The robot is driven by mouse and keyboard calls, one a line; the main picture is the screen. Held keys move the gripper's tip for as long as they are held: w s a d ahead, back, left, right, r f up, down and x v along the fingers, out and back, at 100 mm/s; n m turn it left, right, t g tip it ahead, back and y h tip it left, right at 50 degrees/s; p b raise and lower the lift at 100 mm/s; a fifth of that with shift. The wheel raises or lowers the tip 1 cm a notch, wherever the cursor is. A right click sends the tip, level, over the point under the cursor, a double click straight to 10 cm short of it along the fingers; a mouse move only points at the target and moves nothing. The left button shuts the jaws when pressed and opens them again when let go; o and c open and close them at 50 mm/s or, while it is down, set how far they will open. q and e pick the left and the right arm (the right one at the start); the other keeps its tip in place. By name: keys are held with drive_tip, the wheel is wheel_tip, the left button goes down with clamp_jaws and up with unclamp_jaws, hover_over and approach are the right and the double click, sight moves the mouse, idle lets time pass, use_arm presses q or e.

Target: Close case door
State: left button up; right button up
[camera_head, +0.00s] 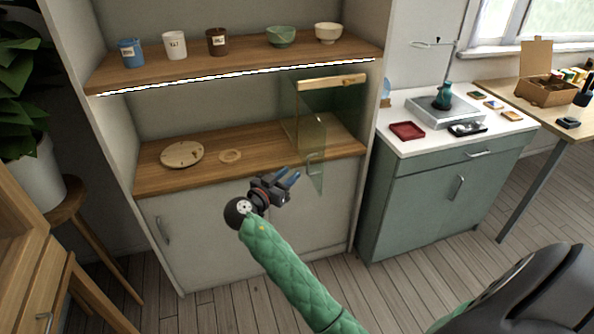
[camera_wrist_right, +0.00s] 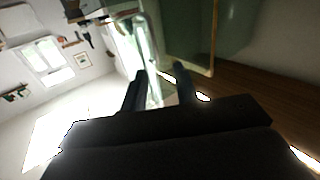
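A glass case (camera_head: 333,100) with a wooden top stands at the right end of the lower wooden shelf. Its clear glass door (camera_head: 316,155) stands open, swung out past the shelf's front edge, with a small handle on it. My right gripper (camera_head: 291,178) is in front of the shelf, just left of the door in the head view. Its two fingers are apart. In the right wrist view the fingers (camera_wrist_right: 160,85) also show apart, with bright, blurred glass beyond them; I cannot tell whether they touch it. My left gripper is not in view.
A round wooden plate (camera_head: 182,154) and a wooden ring (camera_head: 230,156) lie on the lower shelf. Cups and bowls stand on the upper shelf (camera_head: 240,62). A green cabinet (camera_head: 430,200) stands at the right, and a plant (camera_head: 35,150) at the left.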

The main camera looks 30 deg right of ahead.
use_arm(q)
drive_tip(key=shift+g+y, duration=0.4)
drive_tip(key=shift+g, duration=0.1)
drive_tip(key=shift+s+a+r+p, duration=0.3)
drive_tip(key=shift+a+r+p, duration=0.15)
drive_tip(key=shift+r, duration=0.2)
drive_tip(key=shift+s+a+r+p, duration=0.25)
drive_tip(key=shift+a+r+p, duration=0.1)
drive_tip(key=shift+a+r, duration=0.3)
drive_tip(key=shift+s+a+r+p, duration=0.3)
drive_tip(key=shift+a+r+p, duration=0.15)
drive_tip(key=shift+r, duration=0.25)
use_arm(e)
drive_tip(key=x, duration=0.7)
drive_tip(key=shift+s+d+r+m, duration=0.15)
drive_tip(key=shift+d+m, duration=0.25)
drive_tip(key=shift+d, duration=0.1)
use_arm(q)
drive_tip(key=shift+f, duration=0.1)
use_arm(e)
clamp_jaws()
